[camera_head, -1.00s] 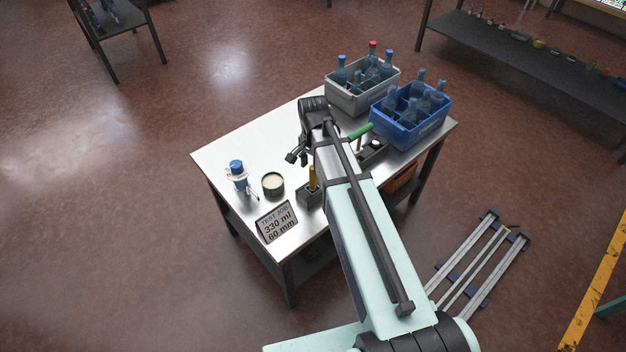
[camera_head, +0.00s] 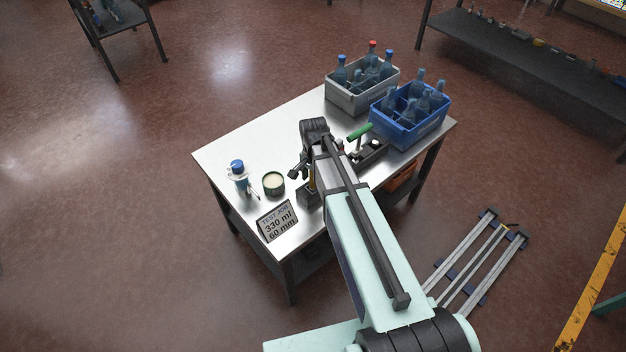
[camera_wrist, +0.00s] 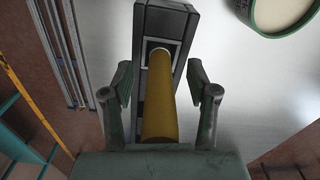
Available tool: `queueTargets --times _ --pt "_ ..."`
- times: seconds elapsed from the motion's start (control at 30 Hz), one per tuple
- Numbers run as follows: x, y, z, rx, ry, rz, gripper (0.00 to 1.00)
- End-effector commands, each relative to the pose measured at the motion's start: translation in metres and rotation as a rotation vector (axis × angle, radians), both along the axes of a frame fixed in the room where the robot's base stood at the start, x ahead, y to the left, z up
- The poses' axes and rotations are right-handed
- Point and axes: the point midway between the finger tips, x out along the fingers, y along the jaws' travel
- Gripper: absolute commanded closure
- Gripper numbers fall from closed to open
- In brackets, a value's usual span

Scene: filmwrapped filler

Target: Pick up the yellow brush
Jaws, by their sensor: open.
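The yellow brush (camera_wrist: 160,100) shows in the wrist view as a yellow handle standing out of a dark holder (camera_wrist: 165,20). In the head view the brush (camera_head: 312,180) is partly hidden by my arm and stands in the dark holder (camera_head: 308,197) near the table's front edge. My gripper (camera_wrist: 158,92) is open, with one finger on each side of the yellow handle. A gap shows between the handle and each finger. In the head view my gripper (camera_head: 298,172) is above and beside the brush, partly covered by the arm. The lower end of the brush is hidden in the holder.
On the metal table (camera_head: 240,145) stand a blue-capped bottle (camera_head: 238,172), a round tin (camera_head: 273,183) and a sign (camera_head: 277,221). A grey crate (camera_head: 350,98) and a blue crate (camera_head: 405,132) of bottles stand at the back. A green-handled thing (camera_head: 360,131) is near the blue crate.

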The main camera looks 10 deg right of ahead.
Motion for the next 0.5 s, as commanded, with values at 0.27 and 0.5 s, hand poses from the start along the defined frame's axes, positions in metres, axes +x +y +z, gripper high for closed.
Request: queueTargets --times 0.27,0.5 --pt "0.0 0.0 0.0001 0.0 0.0 0.0 0.91" --pt "-0.0001 0.0 0.0 0.0 0.0 0.0 1.0"
